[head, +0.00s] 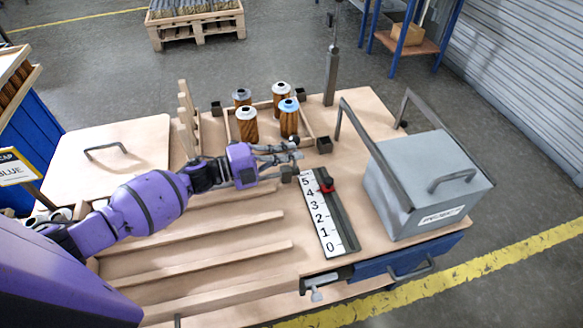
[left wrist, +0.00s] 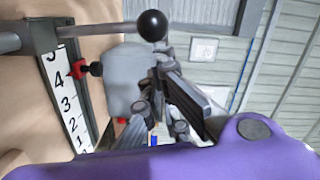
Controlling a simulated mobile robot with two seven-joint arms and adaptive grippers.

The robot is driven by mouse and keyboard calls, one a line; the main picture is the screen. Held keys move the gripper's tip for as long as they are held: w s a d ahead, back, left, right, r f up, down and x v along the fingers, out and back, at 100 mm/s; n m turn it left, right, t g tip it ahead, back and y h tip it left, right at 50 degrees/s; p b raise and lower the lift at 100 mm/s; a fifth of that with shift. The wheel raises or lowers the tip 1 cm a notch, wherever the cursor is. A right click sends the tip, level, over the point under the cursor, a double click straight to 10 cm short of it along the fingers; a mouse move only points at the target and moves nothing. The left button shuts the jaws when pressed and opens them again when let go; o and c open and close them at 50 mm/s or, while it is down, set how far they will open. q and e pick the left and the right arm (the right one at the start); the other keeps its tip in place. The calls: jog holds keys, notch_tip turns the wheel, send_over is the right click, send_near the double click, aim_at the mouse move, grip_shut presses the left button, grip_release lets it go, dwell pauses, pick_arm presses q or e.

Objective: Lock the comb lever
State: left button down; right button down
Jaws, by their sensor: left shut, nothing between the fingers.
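In the left wrist view a grey rod ends in a round black ball knob (left wrist: 152,25), which looks like the lever. The knob is just beyond the fingers of my left gripper (left wrist: 160,82); I cannot tell whether they touch. In the head view my left gripper (head: 294,149) is shut and empty, above the far end of the numbered scale (head: 321,220). A red slider (head: 327,185) sits on the rail beside the scale, near the 5 and 4; it also shows in the left wrist view (left wrist: 80,69). My right gripper is not in view.
Several brown cartridges (head: 247,126) stand in a wooden frame behind the gripper. A grey box (head: 425,190) with handles stands on the right. Wooden slats (head: 215,258) lie in front, and an upright post (head: 331,78) rises at the back.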

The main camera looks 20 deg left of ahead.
aim_at(294, 137)
pick_arm(q)
jog(key=w+a+n, duration=0.1)
jog(key=w+n+b, duration=0.1)
jog(key=w+a, duration=0.1)
jog(key=w, duration=0.1)
jog(key=shift+a+r+n, duration=0.3)
jog(key=shift+a+n, duration=0.05)
jog(key=shift+n, duration=0.05)
jog(key=shift+r, duration=0.1)
dwell(0.3)
